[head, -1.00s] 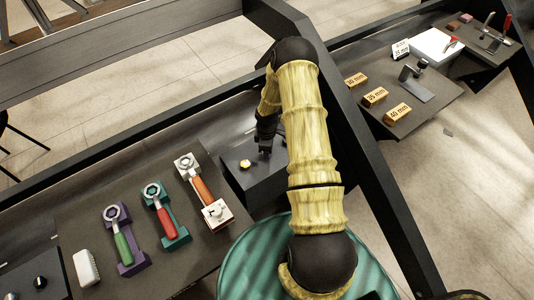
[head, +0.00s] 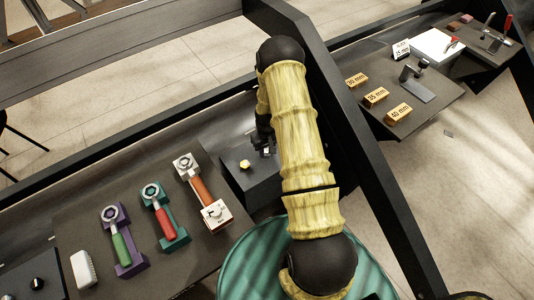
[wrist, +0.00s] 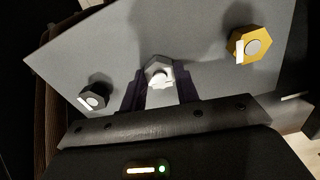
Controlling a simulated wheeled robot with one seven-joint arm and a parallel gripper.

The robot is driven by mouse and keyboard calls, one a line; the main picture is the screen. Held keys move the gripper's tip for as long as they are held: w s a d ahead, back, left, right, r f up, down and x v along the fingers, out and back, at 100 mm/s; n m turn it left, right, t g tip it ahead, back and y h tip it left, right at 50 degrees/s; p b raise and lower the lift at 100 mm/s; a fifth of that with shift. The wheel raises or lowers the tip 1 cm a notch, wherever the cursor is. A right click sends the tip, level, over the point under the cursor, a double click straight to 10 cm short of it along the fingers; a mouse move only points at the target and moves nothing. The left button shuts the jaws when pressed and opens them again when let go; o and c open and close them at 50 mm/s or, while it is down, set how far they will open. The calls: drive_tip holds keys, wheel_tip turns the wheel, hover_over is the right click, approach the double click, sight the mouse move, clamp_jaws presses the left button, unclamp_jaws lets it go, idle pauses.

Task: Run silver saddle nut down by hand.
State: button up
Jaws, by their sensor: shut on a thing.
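The silver saddle nut (wrist: 157,70) is a pale hexagon on a stud with a white mark, at the middle of the grey block's face in the wrist view. My gripper (wrist: 160,84) has its two dark fingers on either side of it and is shut on it. In the head view my gripper (head: 265,143) points down at the dark block (head: 253,187), and the silver nut is hard to make out there. A gold nut (wrist: 248,43) sits to the right and a black nut (wrist: 95,95) to the left in the wrist view. The gold nut (head: 245,164) also shows in the head view.
Torque wrenches with orange (head: 201,189), red (head: 164,221) and green (head: 121,248) handles lie in holders left of the block. A white brush (head: 85,268) lies farther left. Gold labelled blocks (head: 375,96) stand on the right-hand table beyond a dark beam.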

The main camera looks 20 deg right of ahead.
sight(267, 153)
drive_tip(key=m, duration=0.4)
drive_tip(key=shift+m, duration=0.3)
drive_tip(key=shift+m, duration=1.2)
drive_tip(key=m, duration=0.6)
drive_tip(key=o, duration=0.8)
drive_tip(key=shift+m, duration=0.4)
drive_tip(key=shift+r+p, duration=2.2)
drive_tip(key=shift+r, duration=0.85)
